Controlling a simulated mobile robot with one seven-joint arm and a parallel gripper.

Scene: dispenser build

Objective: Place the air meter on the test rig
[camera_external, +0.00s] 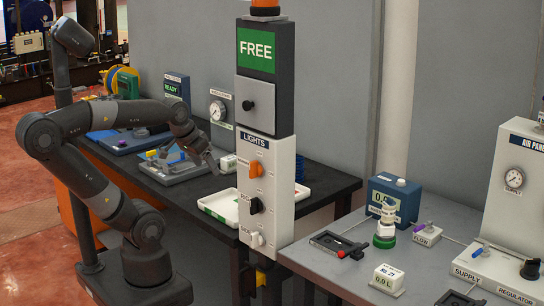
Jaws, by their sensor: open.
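No label that I can read says air meter or test rig. A small white box marked "0.0 L" (388,279) sits at the front of the right grey table and looks like a meter. A blue box with a "0.0" display (394,198) stands behind it. Between them is a white fitting on a green round base (385,226). My gripper (211,163) is over the black table at left, open, with no held object visible. It is close to a small white block (229,163) and right of a blue-grey tray fixture (176,168); contact cannot be told.
A tall post with a "FREE" sign and "LIGHTS" switches (265,185) stands between the tables. A white tray (222,207) is partly behind it. A black clamp-like fixture (338,244), a flow part (428,233) and the supply regulator (492,270) crowd the right table.

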